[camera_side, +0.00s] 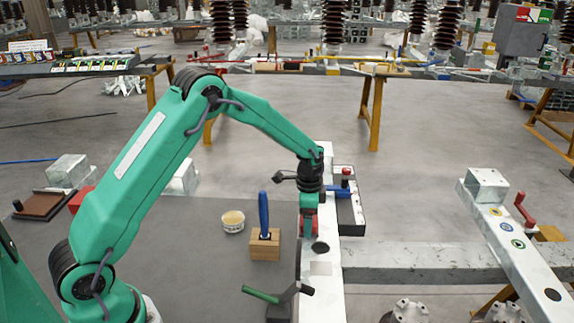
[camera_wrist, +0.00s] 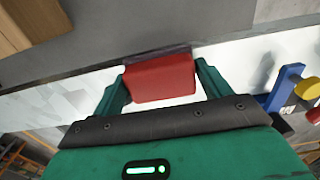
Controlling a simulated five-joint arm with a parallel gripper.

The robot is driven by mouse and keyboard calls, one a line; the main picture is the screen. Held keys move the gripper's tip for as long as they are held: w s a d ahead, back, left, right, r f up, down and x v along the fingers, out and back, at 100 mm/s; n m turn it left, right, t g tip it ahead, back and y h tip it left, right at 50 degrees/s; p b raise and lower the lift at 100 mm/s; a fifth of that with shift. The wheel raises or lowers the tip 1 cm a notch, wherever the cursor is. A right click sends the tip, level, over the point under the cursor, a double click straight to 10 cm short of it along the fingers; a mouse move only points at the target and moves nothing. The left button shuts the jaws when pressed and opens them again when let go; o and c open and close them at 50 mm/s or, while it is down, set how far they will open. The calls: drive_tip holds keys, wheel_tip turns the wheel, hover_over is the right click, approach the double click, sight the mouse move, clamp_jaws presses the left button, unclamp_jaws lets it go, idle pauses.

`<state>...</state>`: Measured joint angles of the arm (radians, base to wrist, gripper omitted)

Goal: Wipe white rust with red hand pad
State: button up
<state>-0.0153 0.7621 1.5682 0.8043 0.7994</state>
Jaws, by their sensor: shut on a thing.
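My gripper (camera_side: 309,224) is shut on the red hand pad (camera_side: 314,219), above the near part of a pale metal beam (camera_side: 308,292). In the wrist view, the red pad (camera_wrist: 160,78) sits between the two green fingers of my gripper (camera_wrist: 164,74), with a dark purple strip along its far edge. The pad lies over the beam (camera_wrist: 262,58); I cannot tell if it touches. A paler patch, possibly white rust (camera_side: 320,268), shows on the beam in front of the gripper. Chalky pale mottling shows left of the pad in the wrist view (camera_wrist: 58,100).
A wooden block (camera_side: 265,246) holding a blue-handled tool (camera_side: 263,212) and a tub (camera_side: 233,221) stand left of the beam. A green-handled tool (camera_side: 262,296) lies nearer. A dark tray (camera_side: 350,215) with red and blue parts adjoins the beam's right side. A crossbeam (camera_side: 420,262) runs right.

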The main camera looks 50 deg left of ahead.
drive_tip(key=shift+s+a+f, duration=0.1)
drive_tip(key=shift+s+f, duration=0.1)
drive_tip(key=shift+s, duration=0.1)
drive_tip(key=shift+r, duration=0.1)
drive_tip(key=shift+w+r, duration=0.15)
drive_tip(key=shift+r, duration=2.85)
drive_tip(key=shift+r, duration=0.1)
drive_tip(key=shift+r, duration=1.45)
drive_tip(key=shift+s+d+r, duration=0.6)
drive_tip(key=shift+s+r, duration=1)
drive_tip(key=shift+s, duration=2.05)
drive_tip(key=w+a+f, duration=0.1)
drive_tip(key=a+f, duration=0.1)
drive_tip(key=a, duration=0.1)
drive_tip(key=w+a+f, duration=0.1)
drive_tip(key=a+f, duration=0.1)
drive_tip(key=a, duration=0.2)
drive_tip(key=w+a+f, duration=0.1)
drive_tip(key=a+f, duration=0.2)
drive_tip(key=a, duration=0.1)
drive_tip(key=shift+w, duration=0.35)
